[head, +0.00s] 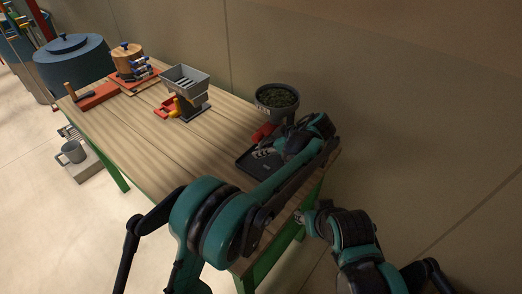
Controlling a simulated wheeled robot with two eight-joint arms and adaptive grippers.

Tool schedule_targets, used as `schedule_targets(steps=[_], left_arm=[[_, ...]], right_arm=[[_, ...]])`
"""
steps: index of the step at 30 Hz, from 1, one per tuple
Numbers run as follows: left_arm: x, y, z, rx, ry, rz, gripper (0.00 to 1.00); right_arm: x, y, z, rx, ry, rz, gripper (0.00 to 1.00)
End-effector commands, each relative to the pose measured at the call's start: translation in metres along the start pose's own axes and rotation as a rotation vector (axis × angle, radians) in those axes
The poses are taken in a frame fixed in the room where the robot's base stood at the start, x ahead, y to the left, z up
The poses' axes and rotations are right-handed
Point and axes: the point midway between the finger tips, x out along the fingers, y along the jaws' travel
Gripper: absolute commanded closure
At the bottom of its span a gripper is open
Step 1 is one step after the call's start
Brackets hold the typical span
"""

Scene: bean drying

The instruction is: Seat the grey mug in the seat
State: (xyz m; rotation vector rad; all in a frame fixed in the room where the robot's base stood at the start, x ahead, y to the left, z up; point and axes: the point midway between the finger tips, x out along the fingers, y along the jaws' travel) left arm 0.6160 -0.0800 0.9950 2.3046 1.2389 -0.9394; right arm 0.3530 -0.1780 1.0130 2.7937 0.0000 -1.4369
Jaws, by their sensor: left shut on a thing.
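A grey mug (72,152) with its handle at the left stands upright on a low light-grey block (84,171) beside the far left side of the table. I cannot tell which part here is the seat. My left gripper (262,152) is far from this mug, low over a black tray (245,165) at the table's right end. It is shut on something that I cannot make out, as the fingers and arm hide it. My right gripper (302,216) is beside the table's near right edge, small and dark; its jaws cannot be made out.
A planter (277,102) with dark contents and a red piece (263,132) are close to my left gripper. A grey hopper (185,82), a wooden drum (128,62) and a red tool (95,96) stand farther back. The table's middle (170,145) is clear. A wall runs behind.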

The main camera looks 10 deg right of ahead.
Motion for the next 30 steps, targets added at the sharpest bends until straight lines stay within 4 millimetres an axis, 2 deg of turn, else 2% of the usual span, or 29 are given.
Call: schedule_targets(steps=[15, 30], left_arm=[[0.034, 0.0, 0.035, 0.0, 0.0, 0.001, 1.0], [0.036, 0.0, 0.037, 0.0, 0.0, 0.001, 1.0]], right_arm=[[0.025, 0.0, 0.018, 0.0, 0.0, 0.0, 0.6], [0.026, 0.0, 0.019, 0.0, 0.0, 0.0, 0.6]])
